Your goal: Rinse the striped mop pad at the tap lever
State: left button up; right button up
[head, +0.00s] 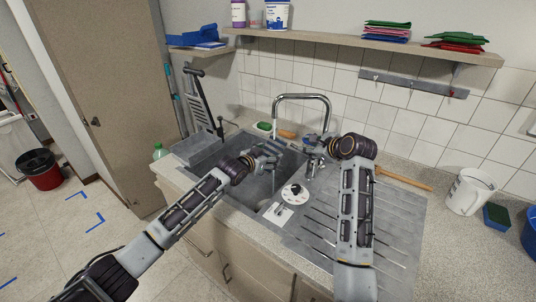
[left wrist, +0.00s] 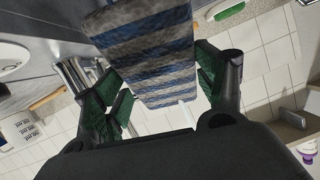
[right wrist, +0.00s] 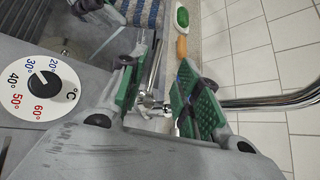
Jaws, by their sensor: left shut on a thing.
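The striped mop pad (left wrist: 150,50), blue and grey-beige, is between the green finger pads of my left gripper (left wrist: 160,85), which is shut on it. In the head view my left gripper (head: 270,153) is over the sink basin (head: 256,190), near the tap spout (head: 275,122); the pad is hard to make out there. My right gripper (head: 318,146) is at the base of the tap. In the right wrist view the metal tap lever (right wrist: 152,75) stands between the spread fingers of my right gripper (right wrist: 168,98); I cannot tell whether they touch it.
A green soap (head: 264,126) and an orange sponge (head: 287,134) lie behind the basin. A wooden-handled tool (head: 404,179), white jug (head: 468,190) and drainboard (head: 390,225) are to the right. A shelf (head: 400,45) hangs above.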

jog(key=shift+r+p, duration=0.3)
dwell(0.8)
dwell(0.4)
